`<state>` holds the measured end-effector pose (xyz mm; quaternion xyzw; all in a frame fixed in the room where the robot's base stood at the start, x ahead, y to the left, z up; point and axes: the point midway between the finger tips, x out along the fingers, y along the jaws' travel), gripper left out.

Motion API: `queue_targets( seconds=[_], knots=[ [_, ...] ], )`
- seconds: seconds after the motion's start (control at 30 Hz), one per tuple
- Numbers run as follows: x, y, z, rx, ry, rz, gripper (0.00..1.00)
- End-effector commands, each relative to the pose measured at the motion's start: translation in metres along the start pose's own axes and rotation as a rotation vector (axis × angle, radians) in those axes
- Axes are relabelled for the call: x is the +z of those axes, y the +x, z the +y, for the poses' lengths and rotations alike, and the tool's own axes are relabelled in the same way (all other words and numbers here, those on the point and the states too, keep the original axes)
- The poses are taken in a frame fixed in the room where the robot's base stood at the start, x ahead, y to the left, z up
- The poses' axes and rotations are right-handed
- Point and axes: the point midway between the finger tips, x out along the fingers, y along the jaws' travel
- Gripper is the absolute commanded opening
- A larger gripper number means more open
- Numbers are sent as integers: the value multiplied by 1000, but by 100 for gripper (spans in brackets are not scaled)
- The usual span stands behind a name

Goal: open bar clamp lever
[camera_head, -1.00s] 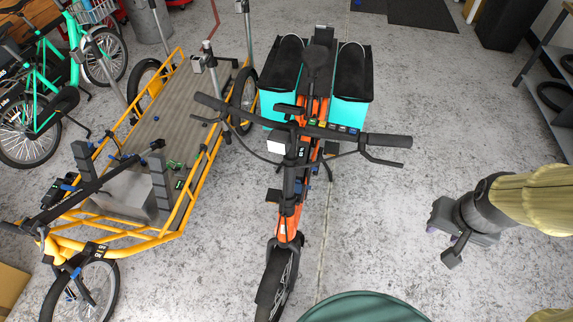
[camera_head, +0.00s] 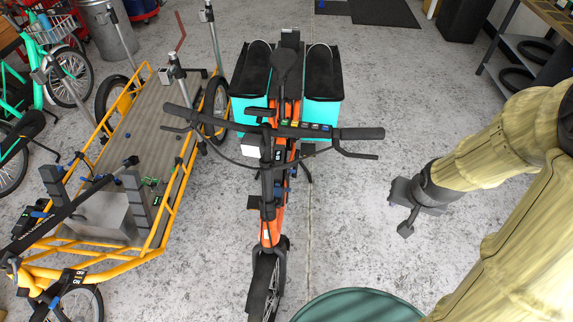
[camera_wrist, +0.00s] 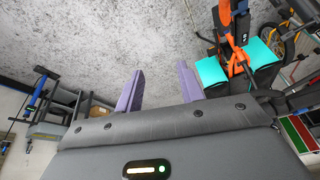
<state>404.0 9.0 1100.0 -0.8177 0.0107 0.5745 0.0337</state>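An orange cargo bike (camera_head: 274,222) stands upright in the middle, its black handlebar (camera_head: 345,133) facing me. Its stem (camera_head: 267,180) runs down from the bar. I cannot make out a clamp lever on it at this size. In the wrist view the bike's orange frame (camera_wrist: 236,52) is at the upper right, upside down. My gripper (camera_head: 398,207) hangs to the right of the bike over bare floor, apart from the handlebar. In the wrist view its two purple fingers are spread with nothing between them (camera_wrist: 160,70).
A yellow cargo bike (camera_head: 158,240) with a flat deck stands close on the left. Teal panniers (camera_head: 322,112) flank the orange bike's rear. A green round top (camera_head: 357,306) is at the bottom. A shelf rack (camera_head: 520,75) stands at upper right. Floor between bike and rack is clear.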

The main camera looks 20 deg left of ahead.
Motion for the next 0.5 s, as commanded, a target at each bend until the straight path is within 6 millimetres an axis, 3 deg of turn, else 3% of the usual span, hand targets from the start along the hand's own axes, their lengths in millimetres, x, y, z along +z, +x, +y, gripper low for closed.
queue_targets(
  seconds=[0.03,0.2,0.4,0.5],
  knots=[
    [-2,25,-5,-29,19,12,38],
    [-13,82,-40,-196,114,72,38],
    [-13,132,-95,-493,291,80,38],
    [-10,145,-124,-670,409,57,38]
  ],
)
